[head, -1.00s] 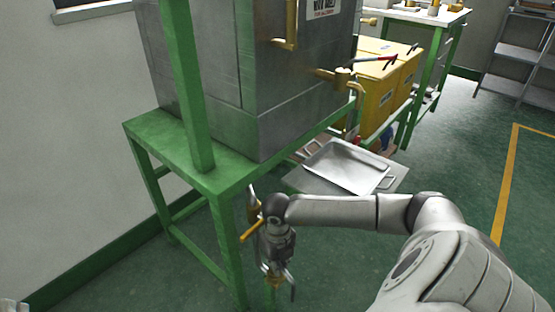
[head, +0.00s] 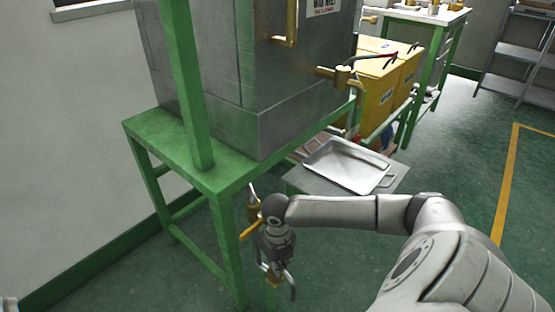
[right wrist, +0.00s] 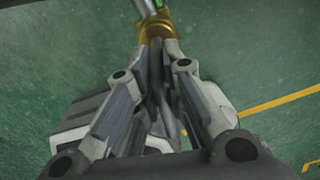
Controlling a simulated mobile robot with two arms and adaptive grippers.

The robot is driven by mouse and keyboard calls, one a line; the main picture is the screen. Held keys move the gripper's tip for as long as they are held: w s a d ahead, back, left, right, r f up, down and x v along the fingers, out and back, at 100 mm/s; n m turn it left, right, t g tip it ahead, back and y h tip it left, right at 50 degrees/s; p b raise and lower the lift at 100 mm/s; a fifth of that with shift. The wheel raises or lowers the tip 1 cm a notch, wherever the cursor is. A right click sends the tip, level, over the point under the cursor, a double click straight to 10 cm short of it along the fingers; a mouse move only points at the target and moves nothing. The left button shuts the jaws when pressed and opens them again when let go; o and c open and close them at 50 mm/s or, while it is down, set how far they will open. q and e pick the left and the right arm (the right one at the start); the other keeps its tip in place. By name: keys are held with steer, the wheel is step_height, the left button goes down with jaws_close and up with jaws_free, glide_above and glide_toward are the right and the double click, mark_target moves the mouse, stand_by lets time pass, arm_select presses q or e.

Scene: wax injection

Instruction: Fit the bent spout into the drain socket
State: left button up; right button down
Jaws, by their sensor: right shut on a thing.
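My right gripper (head: 275,268) hangs low beside the green stand's front leg in the head view. Its fingers (right wrist: 157,45) are shut on the brass end of the bent spout (right wrist: 158,24). A grey metal tube of the spout runs up out of the right wrist view. In the head view, the spout's brass and bent grey part (head: 292,284) show below the gripper.
The large grey metal tank (head: 215,75) stands on the green frame (head: 165,140). A brass valve (head: 343,77) with a red handle juts from its right side. A metal tray (head: 345,165) lies on a low grey surface. Yellow boxes (head: 385,85) stand behind. Floor at right is clear.

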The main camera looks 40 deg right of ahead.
steer(key=c, duration=1.4)
jaws_free()
step_height(320, 180, up, 12)
steer(key=shift+f, duration=0.1)
